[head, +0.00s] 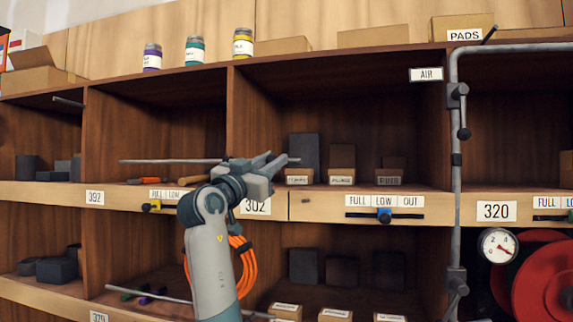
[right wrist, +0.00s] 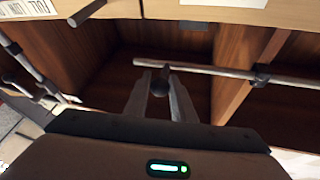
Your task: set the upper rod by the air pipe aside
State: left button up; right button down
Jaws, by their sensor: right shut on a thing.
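The upper rod (head: 170,161) is a thin grey bar lying level in front of the shelf bay left of the air pipe (head: 456,200). My right gripper (head: 272,166) is shut on it near its right end, and a short tip shows past the fingers. In the right wrist view, the fingers (right wrist: 162,92) close around a dark rounded piece. A long grey bar with a dark collar crosses just beyond; I cannot tell which bar this is. The air pipe stands upright at the right with clamps, under the AIR label (head: 426,74). My left gripper is not in view.
A lower rod (head: 150,295) slants across the lower bay. Dark blocks and small labelled boxes stand in the middle bay (head: 341,160). Jars (head: 195,50) stand on top. A gauge (head: 497,245) and red reel (head: 545,285) are at lower right.

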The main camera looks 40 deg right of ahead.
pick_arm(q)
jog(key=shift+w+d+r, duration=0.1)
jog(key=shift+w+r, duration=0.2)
pick_arm(e)
jog(key=w+a, duration=0.4)
jog(key=w, duration=0.1)
jog(key=shift+w, duration=0.2)
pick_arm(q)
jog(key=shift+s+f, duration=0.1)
pick_arm(e)
jog(key=shift+a, duration=0.1)
jog(key=c, duration=1.5)
grip_release()
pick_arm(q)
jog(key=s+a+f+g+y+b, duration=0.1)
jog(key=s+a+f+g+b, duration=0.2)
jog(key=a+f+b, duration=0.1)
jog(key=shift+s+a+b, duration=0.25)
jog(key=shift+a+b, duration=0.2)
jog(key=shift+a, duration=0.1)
pick_arm(e)
jog(key=shift+v, duration=8.75)
